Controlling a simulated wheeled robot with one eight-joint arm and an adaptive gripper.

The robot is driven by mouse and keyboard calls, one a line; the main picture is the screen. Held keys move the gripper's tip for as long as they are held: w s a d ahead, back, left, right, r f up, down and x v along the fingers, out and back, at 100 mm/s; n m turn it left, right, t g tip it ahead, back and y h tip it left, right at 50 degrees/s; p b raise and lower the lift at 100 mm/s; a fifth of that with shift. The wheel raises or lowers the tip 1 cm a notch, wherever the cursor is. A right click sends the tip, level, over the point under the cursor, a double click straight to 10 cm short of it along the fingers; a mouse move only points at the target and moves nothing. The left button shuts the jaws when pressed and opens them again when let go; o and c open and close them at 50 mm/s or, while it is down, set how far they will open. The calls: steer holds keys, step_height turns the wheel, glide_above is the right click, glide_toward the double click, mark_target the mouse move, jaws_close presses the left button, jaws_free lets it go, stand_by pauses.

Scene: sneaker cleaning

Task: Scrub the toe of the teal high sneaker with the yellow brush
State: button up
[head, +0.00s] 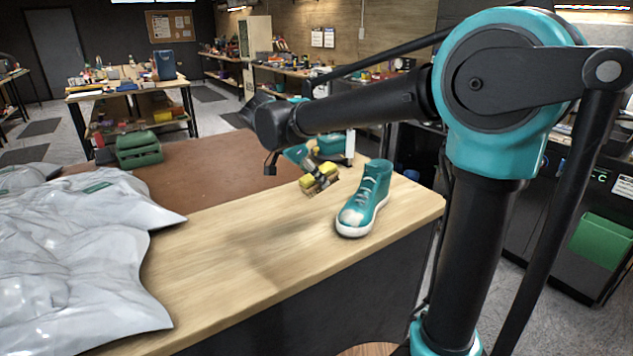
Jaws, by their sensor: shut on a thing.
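The teal high sneaker (366,201) stands upright on the wooden table (240,262) near its right end. Its pale toe (351,217) points toward the front left. My gripper (311,172) is shut on the yellow brush (319,178) and holds it left of the sneaker, apart from it. The brush's bristles face down, above the table top. The gripper's fingers are small and partly hidden by the brush and the arm.
Grey plastic bags (75,255) cover the table's left part. A green case (139,149) stands behind, by the brown surface (215,168). The wood left of the sneaker is clear. The table's right edge is close to the sneaker.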

stand_by(0.3)
steer(key=shift+s+a+r, duration=0.1)
steer(key=shift+a+r, duration=0.05)
steer(key=shift+r, duration=0.6)
steer(key=shift+s+a+r, duration=0.1)
steer(key=shift+a+r, duration=0.05)
steer(key=shift+r, duration=0.55)
